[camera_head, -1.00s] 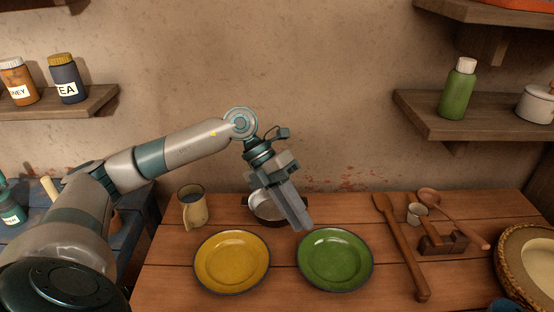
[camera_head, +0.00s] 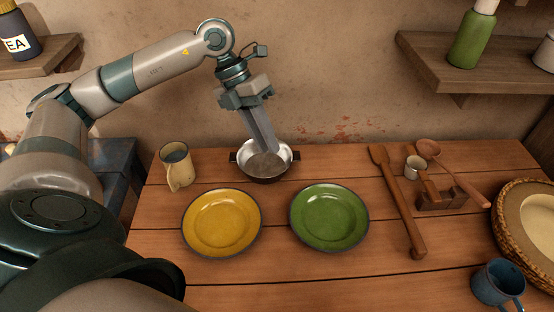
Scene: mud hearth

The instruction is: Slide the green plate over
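The green plate (camera_head: 330,217) lies flat on the wooden table (camera_head: 300,285), right of the yellow plate (camera_head: 222,223), with a narrow gap between them. My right gripper is out of view.
A mug (camera_head: 178,167) stands at the back left. A long wooden utensil (camera_head: 400,205), a small cup (camera_head: 413,167) and a wooden spoon (camera_head: 455,175) are right of the green plate. A blue mug (camera_head: 498,284) and a woven basket (camera_head: 508,238) are farther right.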

